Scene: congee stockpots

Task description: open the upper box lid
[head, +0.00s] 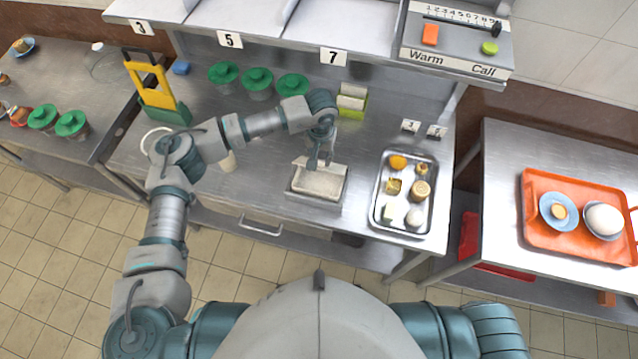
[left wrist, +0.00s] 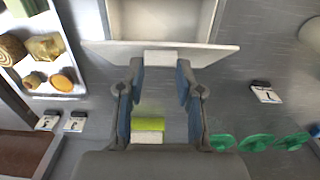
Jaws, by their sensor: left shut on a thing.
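A small pale box (head: 317,185) stands on the steel counter, in front of my left gripper. Its open, pale inside (left wrist: 163,18) shows at the top of the left wrist view. The flat, light grey lid (left wrist: 215,52) stands tilted up at the box's edge, with a white block-shaped handle (left wrist: 163,58) on it. My left gripper (left wrist: 160,70) is shut on this handle. In the head view the gripper (head: 318,163) reaches the lid from behind and partly covers it. My right gripper is out of view.
A steel tray (head: 380,215) of food stands right of the box. Green-lidded containers (head: 258,82), a yellow-green rack (head: 155,95) and a green-white block (head: 351,102) stand behind. A shelf (head: 330,30) overhangs the counter. An orange tray (head: 545,240) lies on the right table.

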